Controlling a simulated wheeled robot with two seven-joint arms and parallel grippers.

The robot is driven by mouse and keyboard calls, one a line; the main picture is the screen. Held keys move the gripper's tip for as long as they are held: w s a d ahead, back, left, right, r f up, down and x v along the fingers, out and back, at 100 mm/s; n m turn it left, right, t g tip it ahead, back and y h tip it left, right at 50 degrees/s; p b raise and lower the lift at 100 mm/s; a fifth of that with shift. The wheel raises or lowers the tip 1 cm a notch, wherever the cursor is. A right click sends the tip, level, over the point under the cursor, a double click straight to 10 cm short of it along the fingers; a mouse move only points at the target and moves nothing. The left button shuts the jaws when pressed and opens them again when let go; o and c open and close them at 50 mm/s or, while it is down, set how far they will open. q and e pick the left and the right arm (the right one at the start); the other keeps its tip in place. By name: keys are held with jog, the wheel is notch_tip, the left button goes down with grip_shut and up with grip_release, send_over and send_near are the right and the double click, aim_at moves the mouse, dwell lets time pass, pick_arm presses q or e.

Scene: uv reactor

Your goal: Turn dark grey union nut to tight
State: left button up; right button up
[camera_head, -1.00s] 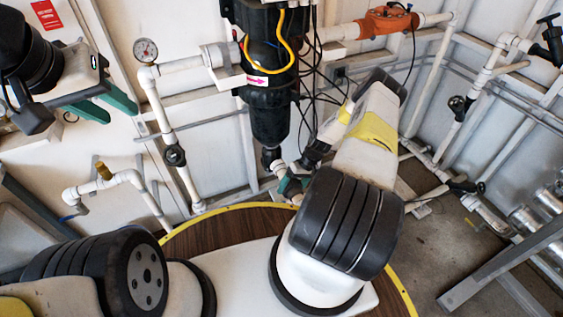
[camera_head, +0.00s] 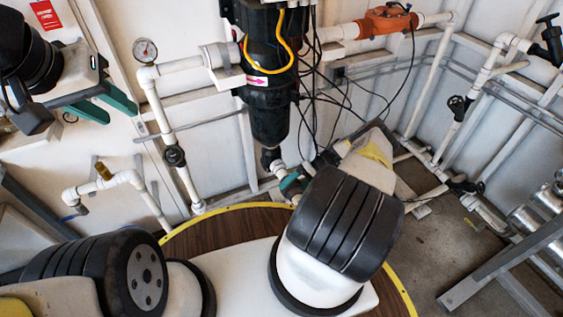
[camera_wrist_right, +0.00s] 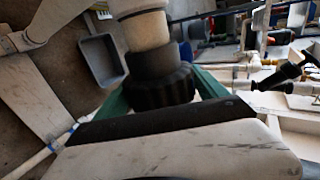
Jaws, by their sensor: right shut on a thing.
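The dark grey union nut (camera_wrist_right: 160,85) is a ribbed ring around a pale pipe in the right wrist view. The green fingers of my right gripper (camera_wrist_right: 163,92) sit on either side of it and are shut on it. In the head view my right gripper (camera_head: 291,182) is at the pipe below the black reactor housing (camera_head: 268,115), partly hidden by my right arm. The nut cannot be made out clearly there. My left gripper (camera_head: 112,105) is open and empty at the left, in front of the white wall.
A white pipe with a pressure gauge (camera_head: 145,50) runs left of the housing. Black cables (camera_head: 312,100) hang close beside the right gripper. An orange fitting (camera_head: 388,20) is at the top right. A round brown surface with a yellow rim (camera_head: 200,214) lies below.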

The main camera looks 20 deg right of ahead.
dwell(0.3)
jog(key=o, duration=1.3)
jog(key=v, duration=0.8)
